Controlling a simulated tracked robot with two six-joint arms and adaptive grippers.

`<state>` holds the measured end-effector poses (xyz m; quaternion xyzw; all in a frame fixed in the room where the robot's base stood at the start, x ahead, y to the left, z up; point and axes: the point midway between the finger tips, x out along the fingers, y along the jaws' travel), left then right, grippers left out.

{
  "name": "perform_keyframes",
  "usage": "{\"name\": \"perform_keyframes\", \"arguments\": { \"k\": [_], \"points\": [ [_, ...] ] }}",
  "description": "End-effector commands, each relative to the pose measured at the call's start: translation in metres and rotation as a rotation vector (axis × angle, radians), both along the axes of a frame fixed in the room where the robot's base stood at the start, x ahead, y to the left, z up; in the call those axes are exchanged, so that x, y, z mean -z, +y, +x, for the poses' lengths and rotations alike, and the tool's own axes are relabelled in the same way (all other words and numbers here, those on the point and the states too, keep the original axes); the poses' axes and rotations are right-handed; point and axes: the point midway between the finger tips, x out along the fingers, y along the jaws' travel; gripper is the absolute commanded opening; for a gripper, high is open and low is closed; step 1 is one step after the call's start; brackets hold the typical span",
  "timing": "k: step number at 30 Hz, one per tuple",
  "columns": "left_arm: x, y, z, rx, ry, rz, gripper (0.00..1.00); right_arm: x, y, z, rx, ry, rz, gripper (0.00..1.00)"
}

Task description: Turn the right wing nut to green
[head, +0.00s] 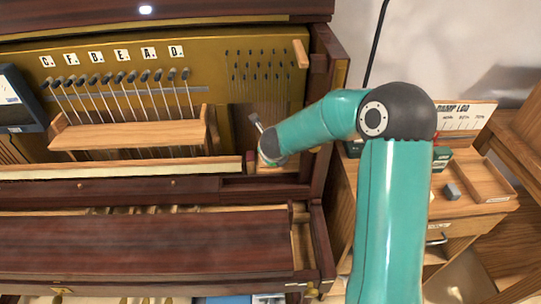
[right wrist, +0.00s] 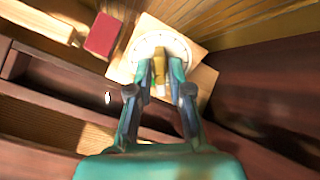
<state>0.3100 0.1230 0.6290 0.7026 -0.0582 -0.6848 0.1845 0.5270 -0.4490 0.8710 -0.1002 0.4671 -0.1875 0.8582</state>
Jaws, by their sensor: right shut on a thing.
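My right gripper (right wrist: 161,75) is shut on a brass wing nut (right wrist: 160,60), with a finger on either side of it. The wing nut stands in front of a round white dial (right wrist: 178,43) with small marks round its rim. The dial sits on a light wooden plate (right wrist: 205,80). I cannot make out a green mark on the dial. In the head view my right arm reaches into the right end of the piano, and its wrist hides the wing nut and dial. My left gripper is not in view.
A red block (right wrist: 103,35) lies beside the dial plate. Dark wooden piano walls (right wrist: 270,75) stand close to the right. In the head view, a wooden rail (head: 130,135) and lettered hammers are at left. A tray table with a dark block (head: 451,191) stands at right.

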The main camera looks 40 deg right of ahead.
Motion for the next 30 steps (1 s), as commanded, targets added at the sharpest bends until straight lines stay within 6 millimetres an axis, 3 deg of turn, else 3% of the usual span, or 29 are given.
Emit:
{"name": "perform_keyframes", "arguments": {
  "k": [11,23,30],
  "points": [
    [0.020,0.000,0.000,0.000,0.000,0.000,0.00,0.006,0.003,-0.001,0.180,-0.093,0.125,0.00],
    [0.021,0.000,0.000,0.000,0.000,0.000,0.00,0.005,0.004,-0.001,0.220,-0.112,0.151,0.00],
    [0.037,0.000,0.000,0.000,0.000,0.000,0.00,0.008,0.004,-0.001,0.350,-0.185,0.234,0.00]
  ]
}}
